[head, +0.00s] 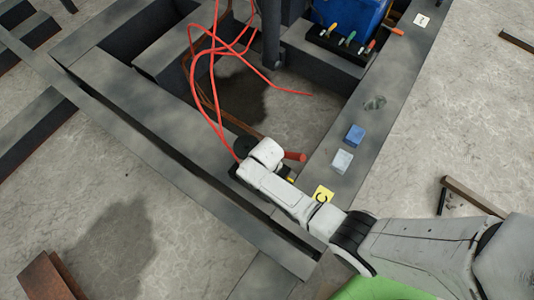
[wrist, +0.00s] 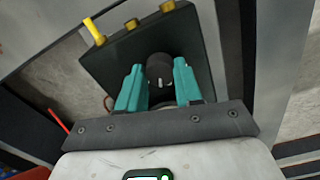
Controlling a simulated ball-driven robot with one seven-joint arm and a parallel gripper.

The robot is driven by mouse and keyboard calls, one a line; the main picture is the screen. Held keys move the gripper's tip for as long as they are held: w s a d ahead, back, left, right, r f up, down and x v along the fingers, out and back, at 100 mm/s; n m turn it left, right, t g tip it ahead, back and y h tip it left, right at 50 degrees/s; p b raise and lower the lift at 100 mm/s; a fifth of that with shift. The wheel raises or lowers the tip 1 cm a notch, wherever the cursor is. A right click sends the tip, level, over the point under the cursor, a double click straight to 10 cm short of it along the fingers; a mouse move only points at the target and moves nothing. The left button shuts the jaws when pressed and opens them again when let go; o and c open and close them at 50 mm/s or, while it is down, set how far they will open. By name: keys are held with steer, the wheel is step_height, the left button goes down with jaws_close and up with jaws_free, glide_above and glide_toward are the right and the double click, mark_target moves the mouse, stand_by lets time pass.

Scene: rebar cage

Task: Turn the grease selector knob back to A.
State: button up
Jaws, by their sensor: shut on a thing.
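In the wrist view, the dark round selector knob (wrist: 159,62) sits on a black block (wrist: 118,58) with yellow-gold fittings (wrist: 131,23) along one edge. A short pale mark shows on the knob. My gripper (wrist: 159,82) has its two teal fingers on either side of the knob and is shut on it. No letter A is readable, so I cannot tell which position the knob points to. In the head view, my white arm hides the fingers and the knob; a bit of black and yellow shows beside it.
In the head view, red hoses (head: 213,80) loop down close to my wrist. Dark steel beams (head: 150,110) surround the spot. A yellow card with a dark curved mark (head: 323,194), a blue block (head: 355,135) and a pale block (head: 342,161) lie on the right beam. A blue box (head: 352,14) stands behind.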

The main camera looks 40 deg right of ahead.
steer(key=n+p, duration=0.1)
steer(key=n, duration=0.3)
steer(key=shift+r, duration=0.1)
steer(key=shift+n+p, duration=0.35)
steer(key=shift+n, duration=1.85)
steer(key=o, duration=1)
steer(key=shift+o, duration=0.2)
step_height(320, 180, up, 11)
steer(key=p, duration=0.4)
steer(key=shift+f, duration=0.2)
